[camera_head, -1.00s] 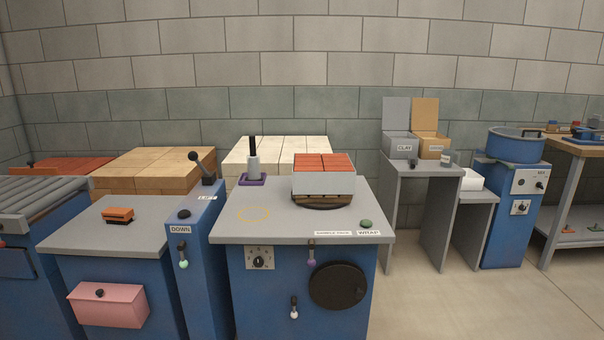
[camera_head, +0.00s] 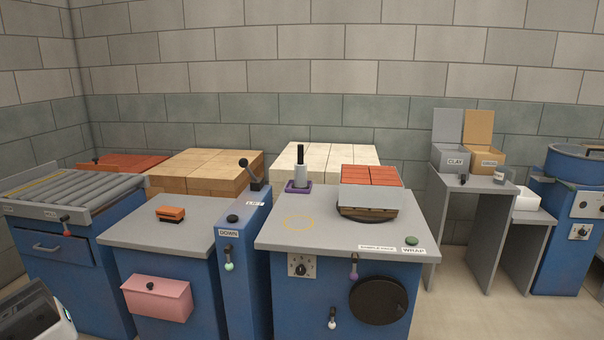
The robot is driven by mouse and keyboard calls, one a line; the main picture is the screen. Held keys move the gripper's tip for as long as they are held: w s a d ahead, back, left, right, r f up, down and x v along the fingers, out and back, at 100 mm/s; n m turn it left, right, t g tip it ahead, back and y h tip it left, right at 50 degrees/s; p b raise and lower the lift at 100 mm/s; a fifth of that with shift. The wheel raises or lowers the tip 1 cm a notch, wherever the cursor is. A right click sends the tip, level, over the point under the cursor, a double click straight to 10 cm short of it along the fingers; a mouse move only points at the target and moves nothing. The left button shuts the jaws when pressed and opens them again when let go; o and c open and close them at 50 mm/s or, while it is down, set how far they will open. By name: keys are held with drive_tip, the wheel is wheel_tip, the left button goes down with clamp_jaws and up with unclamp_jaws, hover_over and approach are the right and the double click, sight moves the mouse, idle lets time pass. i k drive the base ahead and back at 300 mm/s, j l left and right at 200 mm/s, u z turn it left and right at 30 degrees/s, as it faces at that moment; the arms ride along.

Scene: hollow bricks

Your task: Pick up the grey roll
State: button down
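The grey roll (camera_head: 301,173) stands upright on a purple holder (camera_head: 299,187) at the back left of the blue wrapping bench's grey top (camera_head: 280,228). A black handle (camera_head: 300,155) rises out of the top of the roll. The roll is apart from everything but its holder. A part of my arm shows at the bottom left corner, far from the roll. My gripper's fingers are not in view.
A lever column (camera_head: 244,260) stands left of the bench. A bench with an orange block (camera_head: 170,214) and a roller conveyor (camera_head: 75,190) lie further left. The bench's front top is mostly clear.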

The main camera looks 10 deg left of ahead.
sight(300, 167)
drive_tip(key=i+j, duration=0.2)
drive_tip(key=i, duration=0.2)
drive_tip(key=i+j, duration=0.2)
drive_tip(key=i, duration=0.25)
drive_tip(key=i+j, duration=0.2)
drive_tip(key=i, duration=0.2)
drive_tip(key=i+j, duration=0.2)
drive_tip(key=i, duration=0.25)
drive_tip(key=i+l, duration=0.25)
drive_tip(key=i, duration=0.15)
drive_tip(key=i+l, duration=0.25)
drive_tip(key=i, duration=0.1)
